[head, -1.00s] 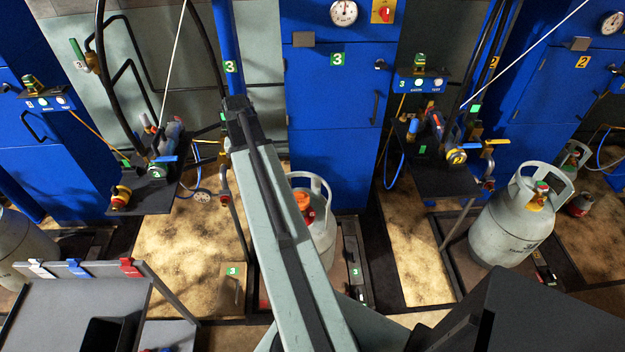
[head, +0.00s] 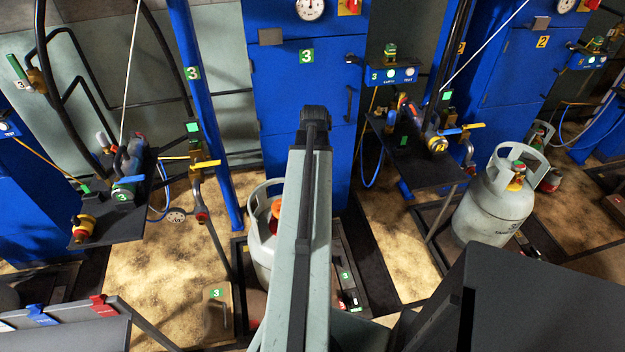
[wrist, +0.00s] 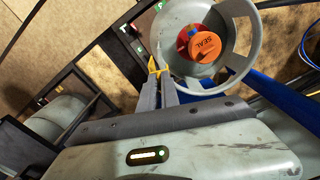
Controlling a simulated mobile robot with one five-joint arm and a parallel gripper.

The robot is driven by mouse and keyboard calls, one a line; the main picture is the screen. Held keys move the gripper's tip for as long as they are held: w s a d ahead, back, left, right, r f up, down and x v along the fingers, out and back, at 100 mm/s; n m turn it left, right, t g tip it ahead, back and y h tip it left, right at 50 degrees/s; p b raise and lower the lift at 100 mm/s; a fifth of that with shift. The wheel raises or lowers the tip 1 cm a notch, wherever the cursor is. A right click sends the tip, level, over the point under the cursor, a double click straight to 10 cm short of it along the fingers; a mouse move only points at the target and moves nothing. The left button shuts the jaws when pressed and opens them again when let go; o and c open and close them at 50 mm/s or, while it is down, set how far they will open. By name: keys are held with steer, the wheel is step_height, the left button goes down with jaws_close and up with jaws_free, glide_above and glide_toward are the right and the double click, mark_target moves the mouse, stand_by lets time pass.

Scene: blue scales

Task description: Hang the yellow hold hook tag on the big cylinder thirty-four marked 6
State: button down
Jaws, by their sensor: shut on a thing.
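My gripper (wrist: 158,88) shows only in the wrist view, shut on the yellow hook tag (wrist: 153,66), which sticks out beyond the fingertips. The tag is beside the left rim of the pale collar of a grey cylinder (wrist: 245,62); I cannot tell whether they touch. Inside the collar is an orange cap reading SEAL (wrist: 205,46). In the head view, a grey cylinder with an orange top (head: 262,235) stands in the bay marked 3, partly hidden by my arm. Another grey cylinder (head: 492,212) with a yellow and green top stands to the right. No 6 is readable.
A rack with blue and red tags (head: 100,306) is at the lower left. Shelves with valves and hoses (head: 115,222) (head: 425,160) flank the bay. Blue cabinets (head: 300,110) stand behind.

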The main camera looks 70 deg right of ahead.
steer(key=shift+a+f+b, duration=0.15)
steer(key=shift+f+b, duration=2.15)
steer(key=shift+f, duration=0.05)
steer(key=shift+f+b, duration=1)
steer(key=shift+b, duration=0.05)
steer(key=shift+s+a+f+b, duration=0.2)
steer(key=shift+f+b, duration=0.4)
steer(key=shift+b, duration=0.2)
steer(key=shift+w+d+f+b, duration=0.2)
steer(key=shift+d+f+b, duration=0.1)
steer(key=shift+f, duration=0.3)
steer(key=shift+a+r, duration=0.15)
steer(key=c, duration=1.5)
jaws_free()
steer(key=shift+r, duration=0.15)
